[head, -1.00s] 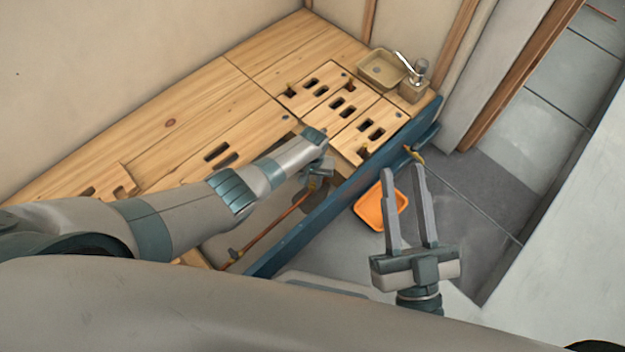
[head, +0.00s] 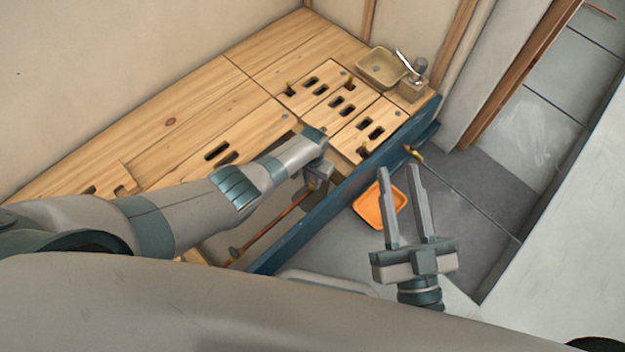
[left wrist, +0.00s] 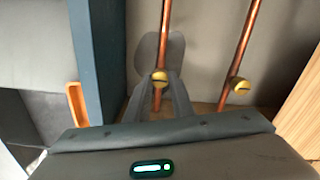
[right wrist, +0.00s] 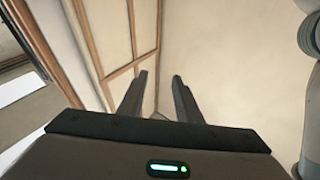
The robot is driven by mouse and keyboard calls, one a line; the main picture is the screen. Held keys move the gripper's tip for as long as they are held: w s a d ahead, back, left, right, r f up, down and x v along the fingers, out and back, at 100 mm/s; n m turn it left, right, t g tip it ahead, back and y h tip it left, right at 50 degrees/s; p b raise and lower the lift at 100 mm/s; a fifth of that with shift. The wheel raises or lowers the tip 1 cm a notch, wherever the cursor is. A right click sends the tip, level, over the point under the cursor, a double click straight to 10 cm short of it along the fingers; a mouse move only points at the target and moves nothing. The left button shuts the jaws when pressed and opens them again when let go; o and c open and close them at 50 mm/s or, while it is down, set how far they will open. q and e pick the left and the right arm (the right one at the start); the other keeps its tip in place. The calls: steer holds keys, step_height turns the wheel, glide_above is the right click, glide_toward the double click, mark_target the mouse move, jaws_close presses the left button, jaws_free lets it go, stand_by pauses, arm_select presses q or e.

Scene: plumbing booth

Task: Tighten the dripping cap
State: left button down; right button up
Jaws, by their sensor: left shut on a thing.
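A brass cap (left wrist: 159,76) sits on a copper pipe (left wrist: 165,40) in the left wrist view. My left gripper (left wrist: 157,84) is shut on this cap, one finger on each side. A second brass cap (left wrist: 240,86) on a parallel pipe (left wrist: 248,30) stands to its right, apart from the fingers. In the head view my left gripper (head: 318,183) is down in the opening behind the blue board, partly hidden by its own arm. My right gripper (head: 399,185) is open and empty in front of the board; its parted fingers also show in the right wrist view (right wrist: 161,80). No drip is visible.
The blue board (head: 330,213) runs close beside my left gripper. An orange tray (head: 366,208) lies on the floor beyond it. Slotted wooden panels (head: 320,92) and a small basin (head: 380,68) are at the back. A brass fitting (head: 413,152) juts from the board.

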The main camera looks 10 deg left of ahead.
mark_target(313, 183)
arm_select(q)
steer(key=c, duration=1.5)
jaws_free()
steer(key=shift+c, duration=0.2)
steer(key=shift+r, duration=0.15)
arm_select(e)
steer(key=shift+w+f, duration=0.1)
